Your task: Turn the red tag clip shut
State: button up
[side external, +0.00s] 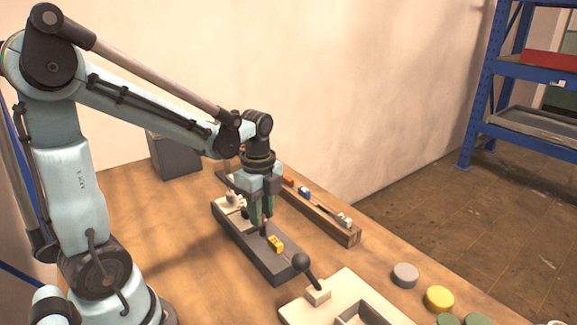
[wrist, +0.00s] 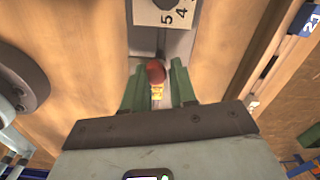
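A red rounded piece (wrist: 156,71), likely the red tag clip, shows between the fingertips in the wrist view. In the side view it is mostly hidden behind the fingers. My gripper (wrist: 158,68) has two green fingers pointing down, one on each side of the red piece; a narrow gap shows at the right finger, and contact at the left cannot be told. In the side view my gripper (side external: 263,232) is low over a dark grey base (side external: 285,264). A yellow clip (side external: 275,243) sits on this base, just right of the fingers; yellow also shows in the wrist view (wrist: 157,91).
A cream plate with numbers (wrist: 168,12) lies beyond the fingertips. A wooden rail (side external: 335,226) with small coloured pieces runs behind the base. A black-knobbed lever (side external: 302,262) stands near the base's front end. Grey (side external: 405,275) and yellow (side external: 439,298) discs lie at the right.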

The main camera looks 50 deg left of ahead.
grip_shut()
jog(key=shift+n, duration=0.4)
jog(key=n, duration=0.3)
jog(key=shift+n, duration=0.3)
jog(key=n, duration=0.3)
jog(key=shift+n, duration=0.3)
jog(key=n, duration=0.5)
jog(key=shift+n, duration=2.4)
